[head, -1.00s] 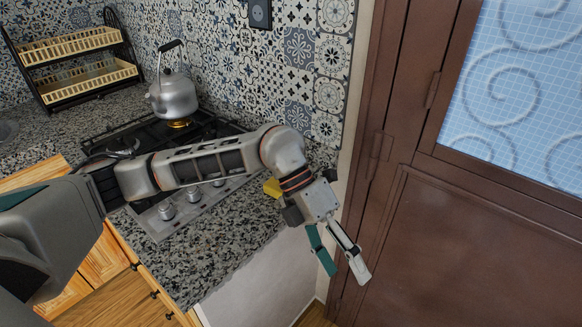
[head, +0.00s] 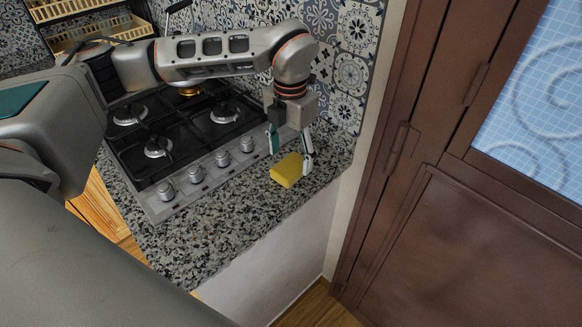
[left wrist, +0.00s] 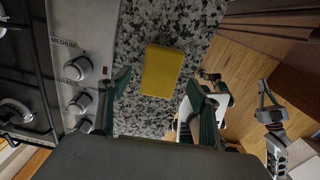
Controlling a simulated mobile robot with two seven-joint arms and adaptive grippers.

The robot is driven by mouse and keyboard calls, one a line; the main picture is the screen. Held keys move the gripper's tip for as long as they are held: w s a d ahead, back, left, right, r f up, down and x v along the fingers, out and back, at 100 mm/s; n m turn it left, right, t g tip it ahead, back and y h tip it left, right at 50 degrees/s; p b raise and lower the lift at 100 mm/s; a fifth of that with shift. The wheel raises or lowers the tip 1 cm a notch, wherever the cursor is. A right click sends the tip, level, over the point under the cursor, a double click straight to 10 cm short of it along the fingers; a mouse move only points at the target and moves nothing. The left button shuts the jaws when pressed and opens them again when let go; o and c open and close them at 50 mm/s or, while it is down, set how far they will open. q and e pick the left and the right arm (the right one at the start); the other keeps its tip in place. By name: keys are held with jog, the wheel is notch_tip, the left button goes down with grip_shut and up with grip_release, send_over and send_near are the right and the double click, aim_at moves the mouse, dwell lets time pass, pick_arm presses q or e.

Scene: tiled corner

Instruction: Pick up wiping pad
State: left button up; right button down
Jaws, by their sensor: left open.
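The yellow wiping pad (head: 287,171) lies flat on the speckled granite counter, right of the stove knobs and near the counter's front edge. My left gripper (head: 290,158) points down over the pad with its fingers apart and nothing between them. In the left wrist view the pad (left wrist: 162,71) shows whole, between and beyond the two open fingertips (left wrist: 158,84). Whether a finger touches the pad I cannot tell. At the right of the left wrist view, what appears to be my right gripper (left wrist: 268,103) shows small over the floor; its opening is unclear.
The gas stove (head: 180,135) with its row of knobs (head: 222,158) stands just left of the pad. The tiled wall (head: 345,60) rises behind, and a brown door (head: 440,240) is at the right. Bare counter (head: 215,225) lies in front of the pad.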

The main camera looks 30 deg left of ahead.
aim_at(291, 165)
pick_arm(q)
jog(key=shift+f, duration=1.65)
jog(key=c, duration=1)
jog(key=shift+r, duration=0.1)
notch_tip(291, 165, up, 20)
